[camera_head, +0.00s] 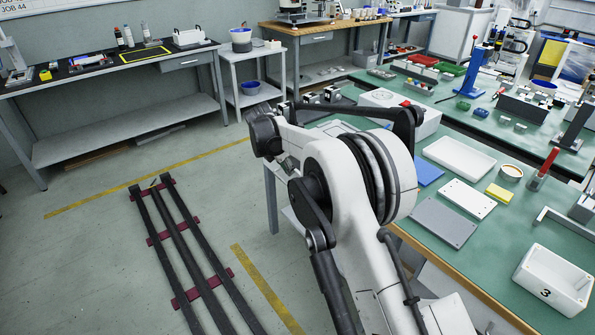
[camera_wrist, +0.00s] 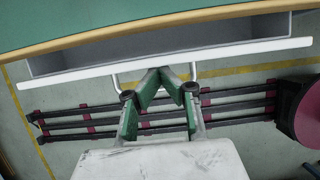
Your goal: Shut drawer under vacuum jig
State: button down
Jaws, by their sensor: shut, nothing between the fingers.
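In the wrist view an open drawer (camera_wrist: 225,36) with a grey inside sticks out from under the green bench top (camera_wrist: 90,22). Its pale front panel (camera_wrist: 65,76) runs across the picture, slightly tilted. A bar handle (camera_wrist: 117,82) shows on the near side of the panel, partly behind my fingers. My gripper (camera_wrist: 166,71) is shut and empty, its green fingers together at the handle, in front of the panel. I cannot tell whether they touch it. In the head view my arm hides most of this drawer and the gripper. I cannot identify the vacuum jig for certain.
The green bench (camera_head: 455,240) at right carries a white tray (camera_head: 460,158), a grey plate (camera_head: 443,222), a white bin (camera_head: 553,280) and a white box with a red button (camera_head: 384,98). Dark floor rails (camera_head: 180,245) lie left of my arm. The floor around them is clear.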

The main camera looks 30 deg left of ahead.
jog(key=shift+w+d, duration=0.2)
jog(key=shift+w, duration=0.3)
